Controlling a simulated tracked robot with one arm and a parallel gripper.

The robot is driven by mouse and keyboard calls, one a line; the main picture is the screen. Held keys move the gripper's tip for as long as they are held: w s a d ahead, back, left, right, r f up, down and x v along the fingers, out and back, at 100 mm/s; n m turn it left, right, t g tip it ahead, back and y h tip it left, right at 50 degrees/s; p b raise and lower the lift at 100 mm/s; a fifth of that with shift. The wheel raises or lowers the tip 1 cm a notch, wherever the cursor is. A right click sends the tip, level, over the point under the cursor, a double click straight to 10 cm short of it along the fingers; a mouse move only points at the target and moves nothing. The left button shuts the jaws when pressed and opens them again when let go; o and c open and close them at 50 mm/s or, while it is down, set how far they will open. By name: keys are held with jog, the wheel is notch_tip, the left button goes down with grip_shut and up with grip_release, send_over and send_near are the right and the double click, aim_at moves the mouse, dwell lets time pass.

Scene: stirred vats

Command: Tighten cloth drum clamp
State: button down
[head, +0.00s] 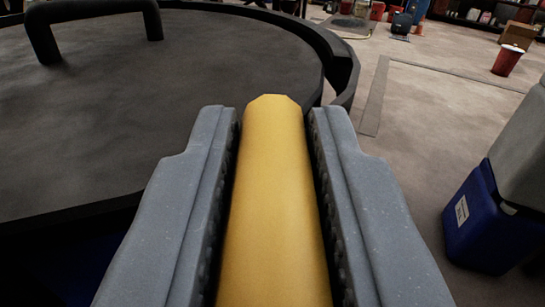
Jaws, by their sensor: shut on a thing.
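My gripper (272,125) fills the lower middle of the head view. Its two grey jaws are shut on a yellow bar-shaped piece (272,190), which runs away from me between them. The piece looks like a handle or lever, and I cannot tell whether it belongs to the clamp. A large dark drum lid (220,85) with a raised rim lies to the left and beyond. A dark curved band (345,68) runs along the drum's right edge. The tip of the yellow piece is close to this edge in the picture. Whether they touch is hidden.
A black handle (95,14) stands up from the lid at the upper left. A blue container with a grey top (492,225) stands at the right. A red bucket (507,60) and a cardboard box (518,35) are far right. Open floor (430,130) lies between.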

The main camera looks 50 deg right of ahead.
jog(key=shift+a+r+m+g+h+p, duration=0.1)
jog(key=shift+a+m+g+h+p, duration=0.05)
jog(key=shift+m+g+h+p, duration=0.9)
jog(key=m+g+h, duration=0.1)
jog(key=g, duration=0.2)
jog(key=shift+m+p, duration=0.35)
jog(key=shift+s+m+g+h+b, duration=0.1)
jog(key=shift+m+g+h+b, duration=0.6)
jog(key=shift+m+g, duration=1.15)
jog(key=shift+m+g+b, duration=0.25)
jog(key=shift+g+b, duration=0.1)
jog(key=shift+g, duration=0.75)
jog(key=shift+m+g+b, duration=0.5)
jog(key=shift+m+g, duration=0.1)
jog(key=shift+g, duration=0.4)
jog(key=shift+r+g, duration=0.15)
jog(key=shift+g, duration=0.15)
jog(key=c, duration=1.4)
grip_release()
jog(key=shift+o, duration=0.5)
jog(key=shift+s+d+f, duration=0.1)
jog(key=shift+d+f, duration=0.1)
